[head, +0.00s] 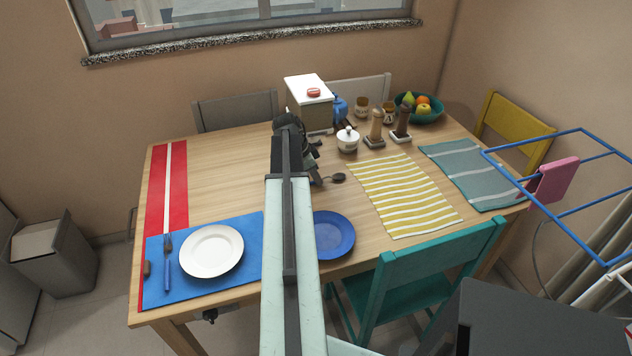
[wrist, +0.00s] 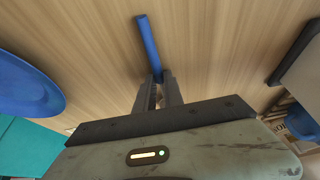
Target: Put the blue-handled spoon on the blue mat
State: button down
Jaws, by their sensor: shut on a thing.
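My gripper (wrist: 157,80) is shut on the blue handle (wrist: 148,46) of a utensil over the bare wood, in the wrist view. The rest of that utensil is hidden there. In the head view, my arm and gripper (head: 310,170) cover the handle. A dark spoon bowl (head: 338,178) shows just right of the gripper and seems to belong to it. I cannot tell whether it is clear of the table. The blue mat (head: 250,245) lies at the table's front left, left of my arm. It bears a white plate (head: 211,251) and another blue-handled utensil (head: 168,265).
A blue plate (head: 333,234) sits right of my arm; it also shows in the wrist view (wrist: 25,88). A white sugar bowl (head: 347,141), a white-topped box (head: 309,92), two mills and a fruit bowl (head: 421,108) stand behind. The left-middle table (head: 225,175) is clear.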

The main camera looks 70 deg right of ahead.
jog(key=shift+f, duration=0.1)
jog(key=c, duration=1.5)
grip_release()
jog(key=shift+o, duration=0.2)
jog(key=shift+s, duration=0.1)
jog(key=shift+r, duration=0.4)
jog(key=p+v, duration=1.1)
jog(key=shift+r, duration=0.25)
